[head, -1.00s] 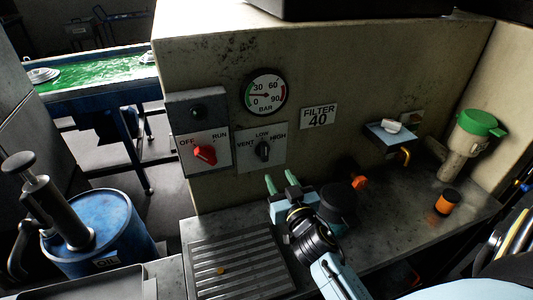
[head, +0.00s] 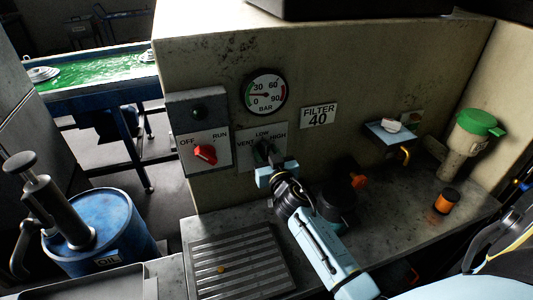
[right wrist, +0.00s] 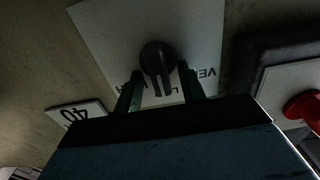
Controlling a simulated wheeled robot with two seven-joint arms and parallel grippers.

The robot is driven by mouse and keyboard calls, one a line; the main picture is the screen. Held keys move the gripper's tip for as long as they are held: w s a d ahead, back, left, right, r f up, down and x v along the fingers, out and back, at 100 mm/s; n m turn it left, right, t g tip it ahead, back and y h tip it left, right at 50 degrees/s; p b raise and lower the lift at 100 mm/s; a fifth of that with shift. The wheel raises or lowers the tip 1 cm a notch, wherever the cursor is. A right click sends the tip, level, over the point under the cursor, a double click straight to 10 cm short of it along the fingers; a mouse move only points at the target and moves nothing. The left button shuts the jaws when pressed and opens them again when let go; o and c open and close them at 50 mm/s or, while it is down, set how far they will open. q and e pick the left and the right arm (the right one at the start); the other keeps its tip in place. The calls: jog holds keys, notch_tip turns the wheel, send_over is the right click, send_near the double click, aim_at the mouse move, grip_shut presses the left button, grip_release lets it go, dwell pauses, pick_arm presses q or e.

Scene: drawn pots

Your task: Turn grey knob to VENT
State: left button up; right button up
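The grey knob (head: 262,147) sits on a white plate (head: 243,158) marked VENT, LOW and HIGH on the wall. In the right wrist view the plate is upside down, and the knob (right wrist: 157,58) has its bar toward the LOW mark. My right gripper (head: 268,158) is in front of the knob and hides part of it in the head view. Its two green fingers (right wrist: 160,78) are open, one on each side of the knob's bar. Whether they touch the knob is too dark to tell. My left gripper is not in view.
A red OFF/RUN knob (head: 205,154) is close on the left, also in the wrist view (right wrist: 303,106). A gauge (head: 265,92) is above, a FILTER 40 sign (head: 318,115) to the right. A slotted tray (head: 240,262) and orange jar (head: 446,201) are on the bench.

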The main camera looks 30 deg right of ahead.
grip_shut()
jog(key=shift+n, duration=0.3)
jog(key=n, duration=0.3)
jog(key=n+b, duration=0.1)
jog(key=n, duration=0.1)
jog(key=shift+a+f, duration=0.1)
jog(key=shift+a, duration=0.2)
jog(key=n, duration=0.6)
jog(key=shift+w+a+f, duration=0.1)
jog(key=shift+a+f, duration=0.1)
jog(key=shift+n, duration=0.3)
grip_release()
